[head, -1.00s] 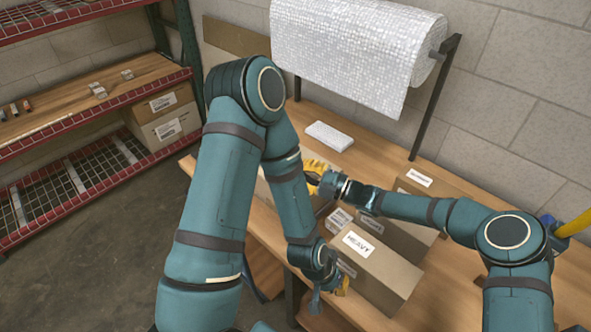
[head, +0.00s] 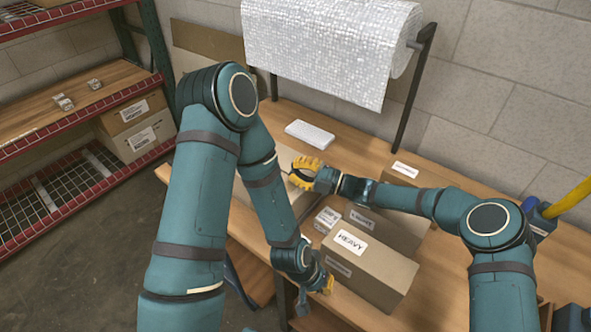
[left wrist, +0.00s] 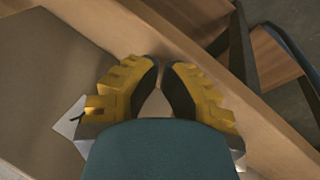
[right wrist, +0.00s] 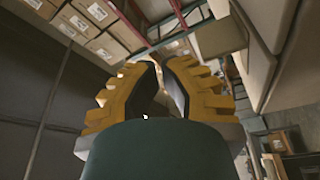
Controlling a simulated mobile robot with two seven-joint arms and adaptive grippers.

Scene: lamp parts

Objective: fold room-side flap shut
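A tan carton (head: 287,157) stands on the bench, mostly hidden behind my left arm and right gripper; I cannot make out which flap is room-side or how far it is folded. My right gripper (head: 296,172) is beside the carton, fingertips nearly meeting, with nothing seen between them; contact is unclear. In the right wrist view its fingers (right wrist: 161,65) point toward shelving. My left gripper (head: 327,286) is low at the bench's front edge, left of the HEAVY box. In the left wrist view its fingertips (left wrist: 161,67) nearly meet and hold nothing visible.
The long HEAVY box (head: 367,270) lies at the bench front, with another box (head: 386,228) behind it and small labelled boxes (head: 327,218) beside it. A white pad (head: 310,134) lies farther back below the wrap roll (head: 330,45). A red shelf rack (head: 75,110) stands left.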

